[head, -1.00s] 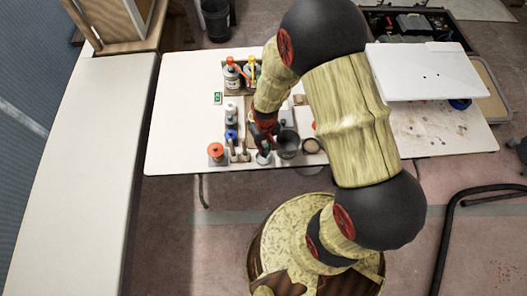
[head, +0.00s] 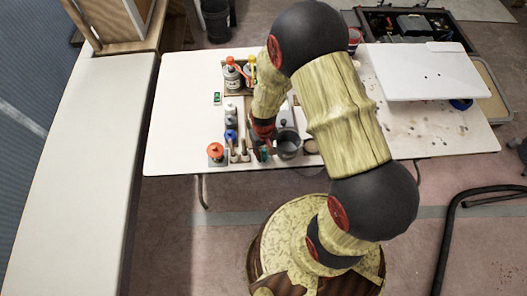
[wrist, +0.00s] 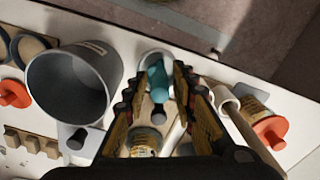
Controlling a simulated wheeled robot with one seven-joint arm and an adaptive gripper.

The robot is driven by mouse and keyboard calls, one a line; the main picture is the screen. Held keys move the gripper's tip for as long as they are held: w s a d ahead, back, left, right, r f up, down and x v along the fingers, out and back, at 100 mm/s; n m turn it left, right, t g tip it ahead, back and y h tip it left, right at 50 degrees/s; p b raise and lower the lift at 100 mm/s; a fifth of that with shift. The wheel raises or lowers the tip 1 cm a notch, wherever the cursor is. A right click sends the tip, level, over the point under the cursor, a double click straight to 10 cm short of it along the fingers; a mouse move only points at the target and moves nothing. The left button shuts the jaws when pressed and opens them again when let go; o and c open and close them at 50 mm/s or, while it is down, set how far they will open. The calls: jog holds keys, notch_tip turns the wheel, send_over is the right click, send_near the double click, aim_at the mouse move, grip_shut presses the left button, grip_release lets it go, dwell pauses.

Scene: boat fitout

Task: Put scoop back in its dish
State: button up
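My gripper (wrist: 160,82) points down over the crowded front of the table; its two fingers stand apart. Between them in the wrist view is a small teal piece with a dark rounded end (wrist: 157,78), which looks like the scoop. I see space between it and the fingers. It overlaps a pale round-rimmed dish (wrist: 150,55); whether it rests inside or is above it I cannot tell. In the head view my gripper (head: 264,142) is partly hidden by my arm, and the teal piece (head: 264,155) shows just below it.
A large grey cup (wrist: 70,85) stands close on the left in the wrist view. An orange-capped jar (wrist: 262,122) and wooden-handled tools stand close on the right. Several bottles (head: 232,78) are farther back. The table's left part (head: 180,110) is clear.

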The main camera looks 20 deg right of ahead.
jog(key=shift+o, duration=0.3)
notch_tip(320, 180, up, 12)
jog(key=shift+r+p, duration=0.1)
jog(key=shift+p, duration=0.95)
notch_tip(320, 180, up, 19)
jog(key=s+t, duration=0.2)
jog(key=t, duration=0.1)
jog(key=s+r+t, duration=0.2)
jog(key=s+r, duration=0.9)
jog(key=r, duration=0.3)
jog(key=shift+d+r+m+t, duration=0.2)
jog(key=shift+m+t, duration=0.1)
